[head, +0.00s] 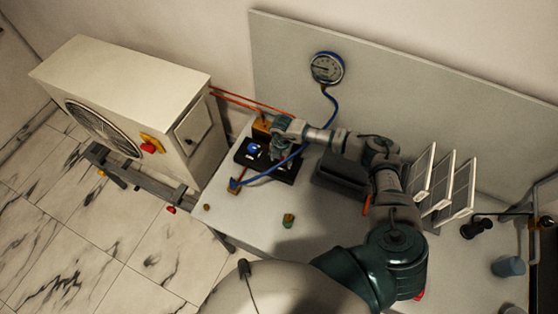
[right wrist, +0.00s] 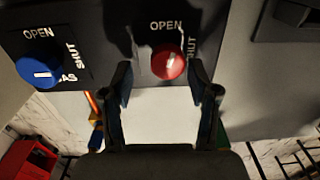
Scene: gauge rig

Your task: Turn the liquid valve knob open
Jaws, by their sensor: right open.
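A red knob (right wrist: 168,62) sits on a dark panel (right wrist: 92,45) with OPEN printed above it and SHUT to its right. No word for liquid is readable beside it. A blue knob (right wrist: 38,70) is to its left, with its own OPEN and SHUT labels and a partly hidden word ending in "AS". My right gripper (right wrist: 164,82) is open, its fingertips on either side of the red knob's lower part; I cannot tell whether they touch it. In the head view, my right gripper (head: 276,138) is over the panel, the blue knob (head: 252,148) shows beside it, and the red knob is hidden.
An outdoor unit (head: 125,95) stands left. A dark bin (head: 340,178) and upright white panels (head: 440,185) are right. The table's front left is mostly clear.

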